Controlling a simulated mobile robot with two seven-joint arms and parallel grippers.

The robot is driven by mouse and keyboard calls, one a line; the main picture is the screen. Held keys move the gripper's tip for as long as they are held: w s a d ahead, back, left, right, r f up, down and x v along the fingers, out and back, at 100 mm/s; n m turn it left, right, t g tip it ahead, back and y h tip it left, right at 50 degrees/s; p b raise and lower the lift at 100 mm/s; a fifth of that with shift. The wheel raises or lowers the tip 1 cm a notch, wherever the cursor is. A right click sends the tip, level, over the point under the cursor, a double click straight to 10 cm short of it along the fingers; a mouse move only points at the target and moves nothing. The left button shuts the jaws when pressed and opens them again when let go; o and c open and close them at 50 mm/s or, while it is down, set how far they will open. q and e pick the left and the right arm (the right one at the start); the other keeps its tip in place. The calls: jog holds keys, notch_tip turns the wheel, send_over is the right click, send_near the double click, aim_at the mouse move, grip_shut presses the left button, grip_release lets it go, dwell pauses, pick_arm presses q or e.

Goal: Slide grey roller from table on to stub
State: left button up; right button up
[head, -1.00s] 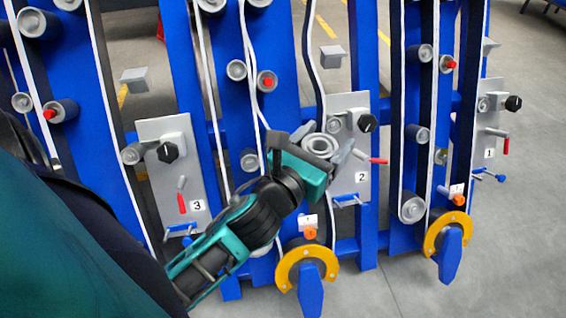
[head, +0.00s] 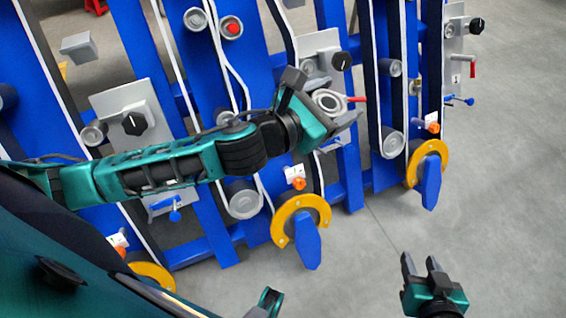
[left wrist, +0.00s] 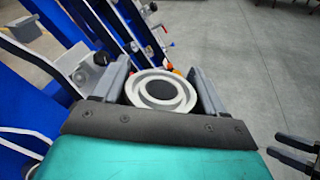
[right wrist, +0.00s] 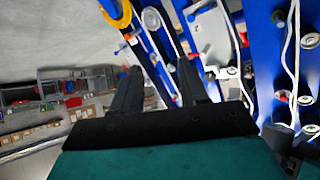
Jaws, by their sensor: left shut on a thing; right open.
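The grey roller (head: 328,101), a ring-shaped end with a dark centre, is held between the fingers of my left gripper (head: 330,112). In the left wrist view, the roller (left wrist: 160,91) sits between the two grey fingers (left wrist: 160,85). It is in front of the blue chassis, near the number-2 panel, and I cannot tell its depth from the frame. My right gripper (head: 420,266) is open and empty over the floor at lower right; its fingers (right wrist: 158,75) are apart in the right wrist view. I cannot single out the stub or the table.
The blue chassis (head: 360,180) carries belts, several grey rollers (head: 389,68), and grey panels with black knobs (head: 341,61). Yellow half-rings (head: 428,160) with blue flaps stand at its lower front. The grey floor (head: 500,200) at right is clear. Shelves with boxes (right wrist: 50,110) show in the right wrist view.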

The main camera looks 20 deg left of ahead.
pick_arm(q)
jog(key=w+d+f+m+g+h+b, duration=0.1)
jog(key=d+f+m+g+h+b, duration=0.15)
jog(key=f+m+g, duration=0.35)
jog(key=d+f+m+g+h+b, duration=0.1)
jog(key=f+m+h+b, duration=0.2)
jog(key=f, duration=0.6)
jog(key=w+a+f+m+g+y+b, duration=0.2)
jog(key=a+f+m+b, duration=0.3)
jog(key=a+f, duration=0.8)
jog(key=shift+a+m+g, duration=0.3)
jog(key=shift+a+m, duration=0.25)
jog(key=shift+m, duration=0.55)
pick_arm(e)
notch_tip(320, 180, down, 8)
jog(key=w+a, duration=0.1)
jog(key=a, duration=0.1)
jog(key=shift+w, duration=0.1)
